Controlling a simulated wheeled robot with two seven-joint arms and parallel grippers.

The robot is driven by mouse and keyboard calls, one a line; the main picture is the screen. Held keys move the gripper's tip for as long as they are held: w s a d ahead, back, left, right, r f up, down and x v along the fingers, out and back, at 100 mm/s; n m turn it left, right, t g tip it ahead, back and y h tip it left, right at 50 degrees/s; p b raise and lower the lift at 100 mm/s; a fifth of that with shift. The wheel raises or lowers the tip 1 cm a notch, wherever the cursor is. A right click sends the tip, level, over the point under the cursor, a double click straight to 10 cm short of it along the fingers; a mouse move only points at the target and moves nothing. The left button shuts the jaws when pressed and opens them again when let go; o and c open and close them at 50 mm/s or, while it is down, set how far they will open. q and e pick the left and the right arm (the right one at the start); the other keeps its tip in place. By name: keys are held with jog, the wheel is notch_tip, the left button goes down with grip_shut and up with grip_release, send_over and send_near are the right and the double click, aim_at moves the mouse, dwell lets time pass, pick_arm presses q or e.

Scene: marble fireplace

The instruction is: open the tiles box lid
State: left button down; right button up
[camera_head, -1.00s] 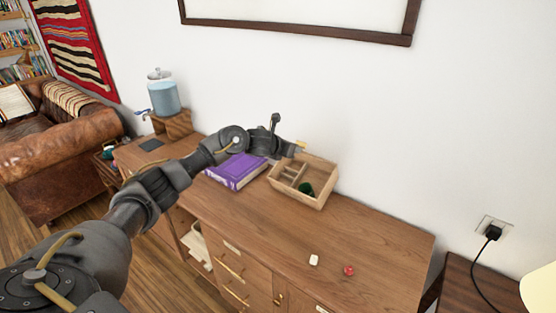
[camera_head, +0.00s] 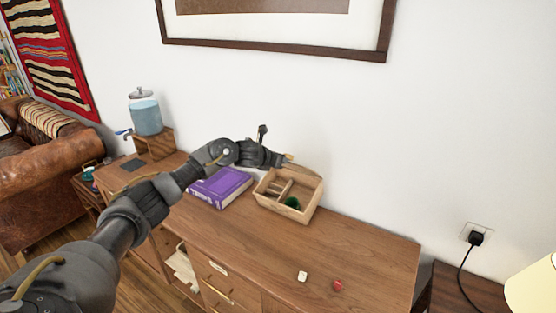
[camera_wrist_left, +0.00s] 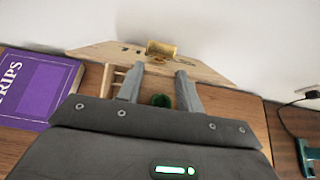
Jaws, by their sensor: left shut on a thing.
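The wooden tiles box (camera_head: 306,213) sits on the dresser against the wall, with its compartments showing from above. Its lid (camera_head: 306,170) is raised at the back of the box. In the left wrist view the lid (camera_wrist_left: 205,66) carries lettering and a brass clasp (camera_wrist_left: 162,48). My left gripper (camera_head: 289,160) is at the raised lid, shut on its brass clasp; its fingertips (camera_wrist_left: 160,72) show just below the clasp in the wrist view. A dark green item (camera_head: 292,202) lies in one compartment. My right gripper is not in view.
A purple book (camera_head: 220,187) lies left of the box. A white piece (camera_head: 302,276) and a red piece (camera_head: 337,286) lie on the dresser's (camera_head: 350,245) front right. A blue drink dispenser (camera_head: 146,117) stands at the far left. The dresser top right of the box is mostly clear.

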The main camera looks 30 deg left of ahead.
pick_arm(q)
jog(key=shift+r, duration=0.25)
dwell(0.3)
jog(key=c, duration=1.3)
grip_release()
jog(key=shift+d, duration=0.1)
jog(key=o, duration=0.4)
jog(key=shift+f, duration=0.1)
jog(key=b+v, duration=0.2)
jog(key=v, duration=0.9)
